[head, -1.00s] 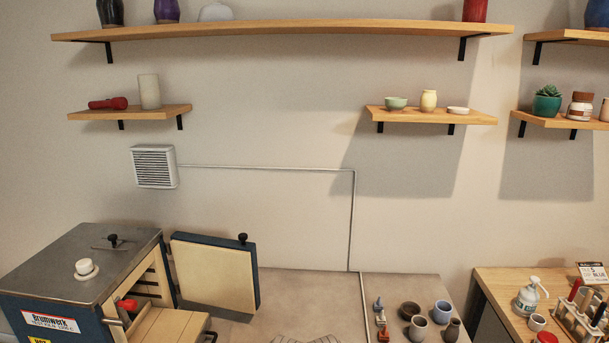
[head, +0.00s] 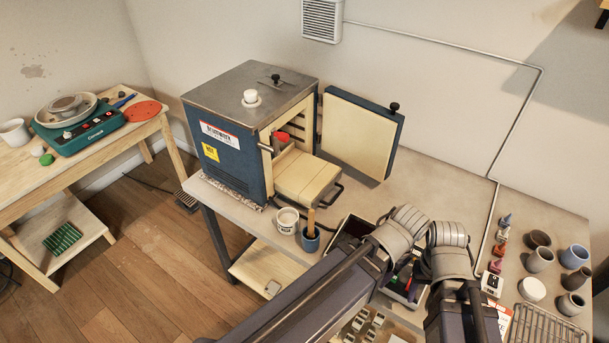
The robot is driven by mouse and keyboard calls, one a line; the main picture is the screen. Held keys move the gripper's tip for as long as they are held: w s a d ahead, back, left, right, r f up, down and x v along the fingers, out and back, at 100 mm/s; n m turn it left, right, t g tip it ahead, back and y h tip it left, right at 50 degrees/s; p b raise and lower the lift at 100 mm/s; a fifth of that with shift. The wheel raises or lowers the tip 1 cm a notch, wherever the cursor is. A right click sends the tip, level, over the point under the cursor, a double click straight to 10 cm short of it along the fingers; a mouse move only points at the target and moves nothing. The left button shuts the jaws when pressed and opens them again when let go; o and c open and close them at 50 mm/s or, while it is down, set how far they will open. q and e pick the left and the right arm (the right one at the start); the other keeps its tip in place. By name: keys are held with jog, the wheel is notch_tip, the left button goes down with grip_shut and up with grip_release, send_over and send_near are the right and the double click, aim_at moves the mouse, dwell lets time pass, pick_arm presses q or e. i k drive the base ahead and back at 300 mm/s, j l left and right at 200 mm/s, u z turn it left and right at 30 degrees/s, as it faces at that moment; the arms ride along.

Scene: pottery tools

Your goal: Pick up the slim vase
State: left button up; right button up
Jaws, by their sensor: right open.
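Several small pots stand at the right of the worktop in the head view. My right gripper (head: 428,240) reaches in from the bottom, large and close to the camera.
The blue kiln (head: 235,150) stands with its door (head: 358,137) open. Bare worktop (head: 445,180) lies behind my gripper.

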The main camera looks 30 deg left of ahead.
aim_at(576, 280)
jog(key=l+z, duration=0.25)
jog(key=l, duration=0.25)
jog(key=i+l+z, duration=0.2)
jog(key=l, duration=0.25)
jog(key=l+z, duration=0.25)
jog(key=l, duration=0.25)
